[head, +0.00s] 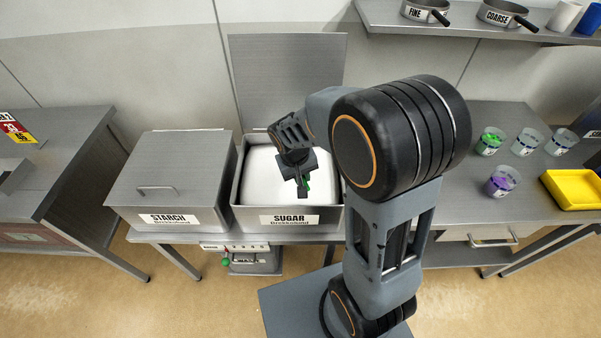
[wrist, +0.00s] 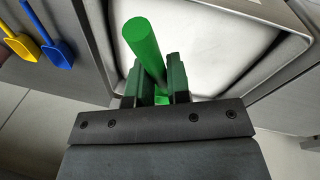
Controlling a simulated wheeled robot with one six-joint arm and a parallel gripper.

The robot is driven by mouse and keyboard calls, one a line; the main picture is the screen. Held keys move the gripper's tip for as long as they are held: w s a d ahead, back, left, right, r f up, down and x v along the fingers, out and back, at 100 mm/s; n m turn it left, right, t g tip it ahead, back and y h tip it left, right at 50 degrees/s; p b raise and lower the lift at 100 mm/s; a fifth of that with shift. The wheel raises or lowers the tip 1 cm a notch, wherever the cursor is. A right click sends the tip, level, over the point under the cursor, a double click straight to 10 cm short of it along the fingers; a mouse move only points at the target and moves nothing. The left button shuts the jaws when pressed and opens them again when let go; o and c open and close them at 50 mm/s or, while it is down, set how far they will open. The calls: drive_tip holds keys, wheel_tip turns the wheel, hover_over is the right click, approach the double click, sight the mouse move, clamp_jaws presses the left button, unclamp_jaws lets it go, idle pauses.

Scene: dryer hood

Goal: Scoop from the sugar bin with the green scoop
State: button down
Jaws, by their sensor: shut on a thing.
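The sugar bin (head: 289,218) stands open on the bench in the head view, its lid (head: 287,75) raised upright behind it and white sugar (head: 262,178) filling it. My gripper (head: 302,187) is over the front part of the bin. In the wrist view my gripper (wrist: 160,92) is shut on the handle of the green scoop (wrist: 144,45). The handle sticks up between the fingers. The scoop's bowl is mostly hidden behind the gripper, so I cannot tell whether it touches the sugar or holds any.
The closed starch bin (head: 165,190) stands directly left of the sugar bin. Yellow (wrist: 22,45) and blue (wrist: 58,50) scoops show at the left of the wrist view. Cups (head: 503,180) and a yellow tray (head: 572,188) stand on the right bench, under a shelf (head: 460,22).

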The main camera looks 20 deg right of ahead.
drive_tip(key=shift+f, duration=0.15)
drive_tip(key=w+f+b, duration=0.3)
drive_tip(key=f+b, duration=0.3)
drive_tip(key=f, duration=0.1)
drive_tip(key=w+f+b, duration=0.4)
drive_tip(key=f+b, duration=0.3)
drive_tip(key=f, duration=0.1)
drive_tip(key=shift+w+d+f+t, duration=0.15)
drive_tip(key=shift+w+t, duration=0.1)
drive_tip(key=shift+t, duration=0.05)
idle(1.5)
drive_tip(key=f+t+b, duration=0.1)
drive_tip(key=b, duration=0.4)
drive_tip(key=shift+s+t, duration=0.1)
drive_tip(key=shift+t, duration=0.3)
drive_tip(key=shift+b, duration=0.35)
drive_tip(key=shift+t, duration=0.8)
drive_tip(key=shift+s+r+p, duration=0.35)
drive_tip(key=shift+r+p, duration=0.6)
drive_tip(key=shift+r, duration=1.3)
drive_tip(key=shift+s+r+p, duration=0.3)
drive_tip(key=shift+r+p, duration=0.7)
drive_tip(key=shift+r, duration=1.3)
drive_tip(key=shift+s+r+p, duration=0.35)
drive_tip(key=shift+r+p, duration=0.6)
drive_tip(key=shift+r, duration=1.3)
